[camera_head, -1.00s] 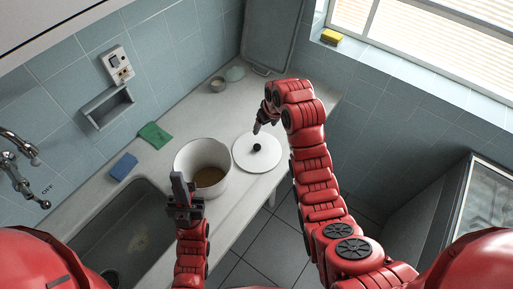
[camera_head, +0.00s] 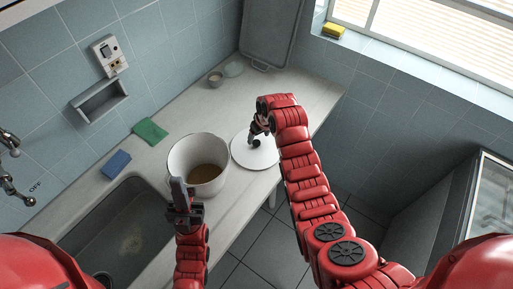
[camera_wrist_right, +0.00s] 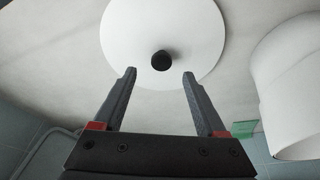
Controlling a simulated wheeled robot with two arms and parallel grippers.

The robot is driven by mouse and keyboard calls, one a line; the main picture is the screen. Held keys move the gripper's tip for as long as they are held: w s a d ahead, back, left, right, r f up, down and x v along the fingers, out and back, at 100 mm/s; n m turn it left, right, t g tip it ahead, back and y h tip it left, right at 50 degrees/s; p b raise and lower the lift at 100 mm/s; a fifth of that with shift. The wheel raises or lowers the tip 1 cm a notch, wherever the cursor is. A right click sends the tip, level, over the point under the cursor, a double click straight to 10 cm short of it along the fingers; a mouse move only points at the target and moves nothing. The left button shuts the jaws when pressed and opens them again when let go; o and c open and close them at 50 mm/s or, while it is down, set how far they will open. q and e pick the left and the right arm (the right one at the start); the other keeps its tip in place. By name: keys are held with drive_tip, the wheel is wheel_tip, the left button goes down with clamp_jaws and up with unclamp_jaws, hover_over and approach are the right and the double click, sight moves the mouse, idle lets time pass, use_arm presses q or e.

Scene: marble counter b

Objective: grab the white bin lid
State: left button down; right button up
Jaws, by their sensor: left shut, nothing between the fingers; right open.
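The white bin lid (camera_head: 262,157) is a flat round disc with a black knob (camera_head: 255,143), lying on the counter beside the white bin (camera_head: 197,149). My right gripper (camera_head: 254,133) is over the lid, close to the knob. In the right wrist view the lid (camera_wrist_right: 190,35) shows with its knob (camera_wrist_right: 162,60) just ahead of and between the open fingertips (camera_wrist_right: 160,72); nothing is between the fingers. My left gripper (camera_head: 178,182) is shut and empty, in front of the bin's near side in the head view.
The bin is open, with brown contents, left of the lid; its wall also shows in the right wrist view (camera_wrist_right: 295,80). A sink (camera_head: 115,240), blue sponge (camera_head: 116,164) and green cloth (camera_head: 150,130) lie to the left. Small dishes (camera_head: 216,78) stand at the back.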

sight(257, 142)
drive_tip(key=x, duration=0.2)
drive_tip(key=b+x, duration=0.1)
drive_tip(key=x, duration=0.1)
drive_tip(key=shift+s+f, duration=0.2)
drive_tip(key=shift+f, duration=0.05)
drive_tip(key=shift+r, duration=0.1)
clamp_jaws()
